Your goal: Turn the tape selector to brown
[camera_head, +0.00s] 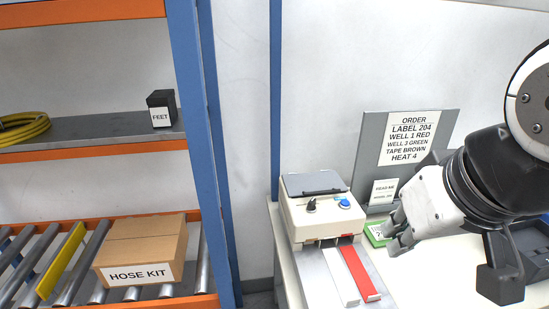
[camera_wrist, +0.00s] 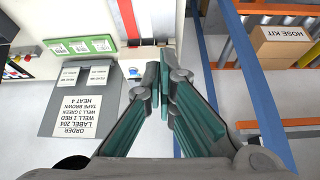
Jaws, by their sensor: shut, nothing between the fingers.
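The tape machine (camera_head: 318,222) is a cream box with a grey lid on the white bench in the head view. Its black selector knob (camera_head: 311,205) is on the left of the top face, with a blue button (camera_head: 345,203) to the right. The knob's setting is too small to read. A white strip (camera_head: 338,275) and a red strip (camera_head: 359,274) lie in front of the machine. My gripper (camera_head: 396,236) is shut and empty, apart from the machine on its right. In the wrist view my gripper's fingers (camera_wrist: 163,88) are together; the knob cannot be made out there.
A grey board carries an order sheet (camera_head: 410,138) reading "TAPE BROWN". A green item (camera_head: 376,233) lies beside my gripper. At left stand a blue-and-orange rack (camera_head: 198,120), a hose kit box (camera_head: 142,248) on rollers, and a black feet box (camera_head: 161,104).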

